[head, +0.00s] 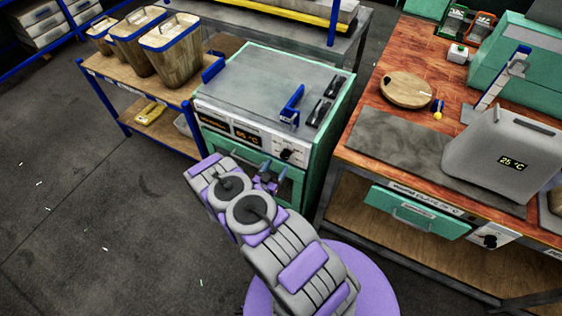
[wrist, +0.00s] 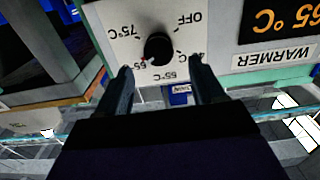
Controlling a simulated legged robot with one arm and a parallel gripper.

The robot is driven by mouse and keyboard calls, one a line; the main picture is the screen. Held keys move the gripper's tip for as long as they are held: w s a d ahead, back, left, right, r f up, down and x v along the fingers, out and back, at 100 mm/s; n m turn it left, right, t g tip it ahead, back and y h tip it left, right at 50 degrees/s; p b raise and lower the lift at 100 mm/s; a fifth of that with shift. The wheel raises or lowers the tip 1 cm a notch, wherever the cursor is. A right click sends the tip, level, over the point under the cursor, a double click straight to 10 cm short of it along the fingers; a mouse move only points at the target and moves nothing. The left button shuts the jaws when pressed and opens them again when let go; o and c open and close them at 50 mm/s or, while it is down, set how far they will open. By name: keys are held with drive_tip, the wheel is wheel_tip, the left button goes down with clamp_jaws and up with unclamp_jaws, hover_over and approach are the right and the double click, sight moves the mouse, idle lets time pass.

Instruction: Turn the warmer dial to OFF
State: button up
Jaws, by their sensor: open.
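The warmer (head: 245,110) is a green cabinet with a grey top and a display reading 65 °C. Its black dial (head: 286,155) sits at the right end of the white front panel. My gripper (head: 268,180) is in front of the warmer, just below the dial. In the wrist view its two fingers (wrist: 160,80) are spread, one to each side below the dial, holding nothing.
A wooden bench (head: 365,135) stands to the right with a grey device (head: 500,150) reading 25 °C and a second dial (head: 490,240) on its front. A shelf (head: 160,85) with wooden bins is at the left. The dark floor (head: 80,200) at the left is clear.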

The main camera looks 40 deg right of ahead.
sight(283, 157)
drive_tip(key=shift+b+x, duration=0.35)
drive_tip(key=shift+x, duration=2)
drive_tip(key=shift+c, duration=0.3)
drive_tip(key=c, duration=1)
drive_tip(key=shift+o, duration=0.2)
